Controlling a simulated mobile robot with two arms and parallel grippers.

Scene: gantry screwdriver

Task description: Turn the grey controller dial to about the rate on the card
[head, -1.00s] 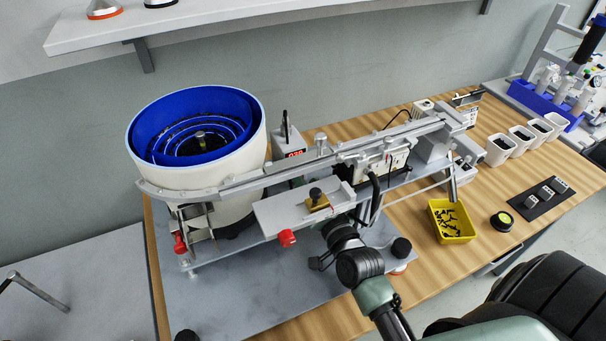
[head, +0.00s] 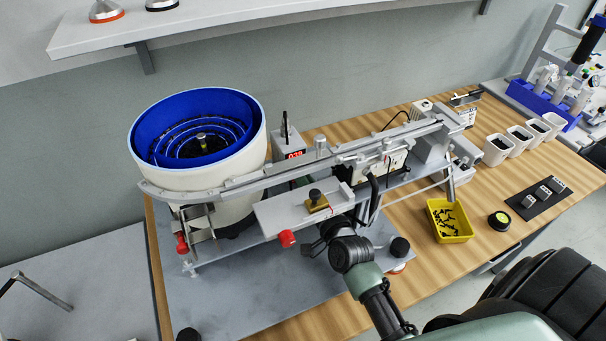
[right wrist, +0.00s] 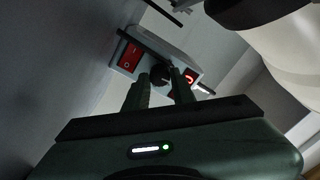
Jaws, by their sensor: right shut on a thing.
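The controller (head: 288,140) is a small grey box behind the feeder rail, beside the bowl. Its red display (head: 294,154) appears to read 039. In the right wrist view the controller (right wrist: 176,52) shows a red rocker switch (right wrist: 130,57), a lit red display (right wrist: 190,77) partly covered by a finger, and a dark dial (right wrist: 160,75). My right gripper (right wrist: 161,82) is shut on the dial, one finger on each side. In the head view its fingers are hidden behind the plate and rail. I cannot make out the rate card. My left gripper is not in view.
A blue-lined bowl feeder (head: 200,180) stands left of the controller. The long rail (head: 300,168) and a plate with a red knob (head: 287,238) lie between my arm and the controller. A yellow bin (head: 449,221) is at the right.

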